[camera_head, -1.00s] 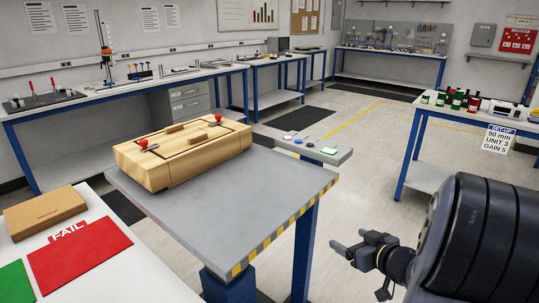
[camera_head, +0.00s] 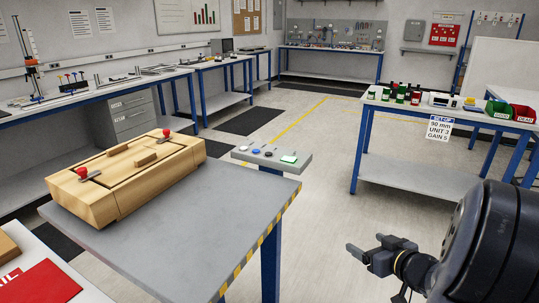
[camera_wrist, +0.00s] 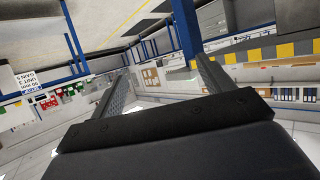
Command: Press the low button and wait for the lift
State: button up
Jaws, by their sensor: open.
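A grey lift table (camera_head: 200,226) with a yellow-and-black striped edge stands at the centre left of the head view. A wooden box (camera_head: 150,185) with two red-knobbed clamps sits on it. A small grey shelf (camera_head: 302,166) at the table's far right corner carries a blue button (camera_head: 256,151), a dark one beside it and a green lit-looking piece (camera_head: 289,158). I cannot tell which button is the low one. My gripper (camera_head: 366,243) is open and empty, to the right of the table and apart from the shelf. Its fingers also show in the wrist view (camera_wrist: 160,68).
A bench (camera_head: 455,117) at the right holds bottles, red and green bins and a sign. Benches (camera_head: 92,90) with tools line the left wall. A white surface with a red card (camera_head: 35,290) is at the lower left. Floor between the benches is clear.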

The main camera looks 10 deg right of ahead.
jog(key=shift+c, duration=0.6)
grip_shut()
dwell(1.2)
